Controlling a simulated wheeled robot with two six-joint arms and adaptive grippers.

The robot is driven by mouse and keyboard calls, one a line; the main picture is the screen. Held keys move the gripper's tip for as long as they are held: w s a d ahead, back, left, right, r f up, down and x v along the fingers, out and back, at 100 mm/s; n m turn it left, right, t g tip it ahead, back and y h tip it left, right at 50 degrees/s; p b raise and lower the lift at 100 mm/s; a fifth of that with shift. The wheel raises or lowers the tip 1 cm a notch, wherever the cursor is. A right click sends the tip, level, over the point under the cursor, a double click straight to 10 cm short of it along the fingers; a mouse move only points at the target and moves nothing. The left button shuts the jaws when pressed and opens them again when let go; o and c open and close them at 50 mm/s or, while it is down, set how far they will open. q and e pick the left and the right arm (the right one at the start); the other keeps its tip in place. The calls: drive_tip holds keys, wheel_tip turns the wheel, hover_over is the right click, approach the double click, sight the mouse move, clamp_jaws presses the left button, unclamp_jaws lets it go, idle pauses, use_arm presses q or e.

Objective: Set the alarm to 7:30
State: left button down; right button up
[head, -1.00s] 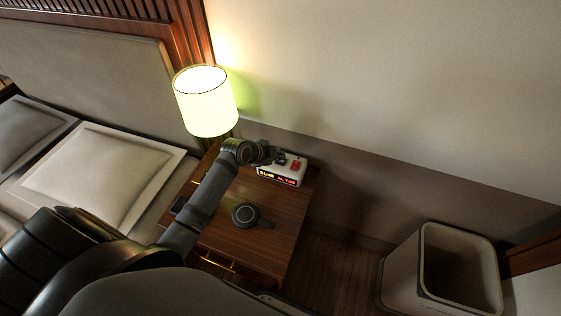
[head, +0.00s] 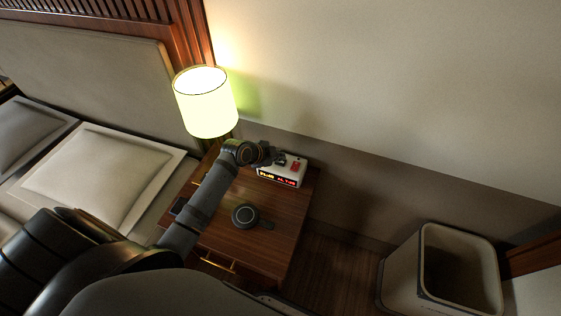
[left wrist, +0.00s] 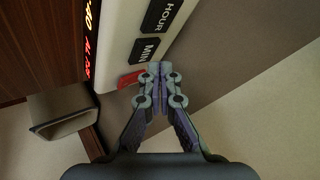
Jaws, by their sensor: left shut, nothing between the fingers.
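The alarm clock (head: 290,181) stands at the back of the nightstand, a pale box with a lit front. Its display shows yellow-orange digits and red "AL" digits, too blurred to read fully in the head view. In the left wrist view, the black HOUR button (left wrist: 160,15), black MIN button (left wrist: 146,50) and a red button (left wrist: 131,79) sit on the clock's top (left wrist: 118,40). My left gripper (head: 279,159) is shut and empty over the clock. In the left wrist view, its fingertips (left wrist: 159,68) appear by the MIN button's edge; I cannot tell whether they touch. My right gripper is out of view.
The wooden nightstand (head: 275,220) bears a round dark object (head: 244,215) with a handle-like part, and a dark flat item (head: 178,205). A lit lamp (head: 206,103) stands left of the clock. A bin (head: 400,270) stands right; the wall is close behind.

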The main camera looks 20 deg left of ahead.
sight(279, 163)
use_arm(q)
drive_tip(key=shift+f, duration=0.4)
drive_tip(key=shift+f+b, duration=0.35)
drive_tip(key=shift+f, duration=0.05)
idle(0.7)
drive_tip(key=shift+r+p, duration=0.8)
wheel_tip(279, 163, up, 5)
drive_tip(key=p, duration=0.5)
drive_tip(key=shift+r, duration=0.1)
